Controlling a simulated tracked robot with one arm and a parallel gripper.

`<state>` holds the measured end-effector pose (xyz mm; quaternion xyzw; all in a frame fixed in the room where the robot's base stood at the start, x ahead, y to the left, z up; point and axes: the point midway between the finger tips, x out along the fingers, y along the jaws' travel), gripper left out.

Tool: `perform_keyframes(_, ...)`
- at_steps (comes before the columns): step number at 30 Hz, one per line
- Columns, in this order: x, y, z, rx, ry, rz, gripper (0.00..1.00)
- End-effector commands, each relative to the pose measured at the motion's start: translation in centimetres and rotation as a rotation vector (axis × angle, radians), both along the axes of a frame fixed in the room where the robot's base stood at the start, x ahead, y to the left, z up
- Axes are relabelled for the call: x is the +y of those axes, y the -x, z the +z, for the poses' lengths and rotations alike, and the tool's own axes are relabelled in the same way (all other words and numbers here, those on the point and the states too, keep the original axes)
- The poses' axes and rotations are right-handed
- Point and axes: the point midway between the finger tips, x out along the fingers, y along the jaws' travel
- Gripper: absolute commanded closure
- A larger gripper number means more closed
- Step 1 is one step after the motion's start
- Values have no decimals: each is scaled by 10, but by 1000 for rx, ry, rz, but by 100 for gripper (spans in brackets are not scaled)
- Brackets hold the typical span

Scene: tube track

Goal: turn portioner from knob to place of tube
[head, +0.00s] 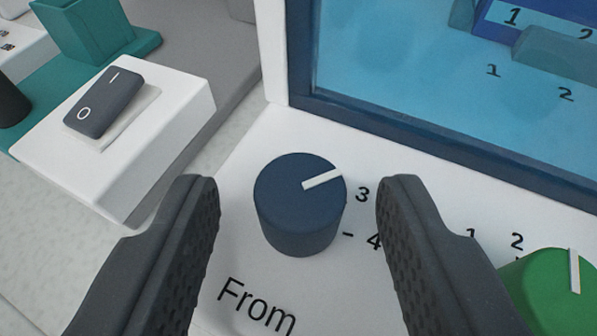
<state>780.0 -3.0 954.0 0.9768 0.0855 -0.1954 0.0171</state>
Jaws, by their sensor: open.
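A dark blue round knob (298,208) stands on a white panel (245,285) above the printed word "From". My gripper (297,195) is open, with one dark finger on each side of the blue knob. Gaps show between the knob and both fingers. A green knob (545,285) with a white pointer sits at the lower right, partly cut off by the frame and partly behind my right finger. Numbers 1 and 2 are printed above it.
A white box with a dark rocker switch (104,101) stands at the left. Behind the panel is a blue window (400,70) in a dark blue frame, with numbered blue blocks inside. A teal holder (90,35) stands at the upper left.

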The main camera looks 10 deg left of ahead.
Motion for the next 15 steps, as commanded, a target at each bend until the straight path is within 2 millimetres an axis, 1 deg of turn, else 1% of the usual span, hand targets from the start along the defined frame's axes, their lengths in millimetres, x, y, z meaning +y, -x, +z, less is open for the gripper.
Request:
perform_keyframes(4, 0, -4, -1, 0, 1, -2, 55)
perform_keyframes(11, 0, -4, -1, -1, 1, -2, 55)
perform_keyframes(12, 0, -4, -1, -1, 1, -2, 61)
perform_keyframes(13, 0, -4, -1, -1, 1, -2, 69)
perform_keyframes(14, 0, -4, -1, -1, 1, -2, 78)
perform_keyframes(15, 0, -4, -1, -1, 0, -1, 89)
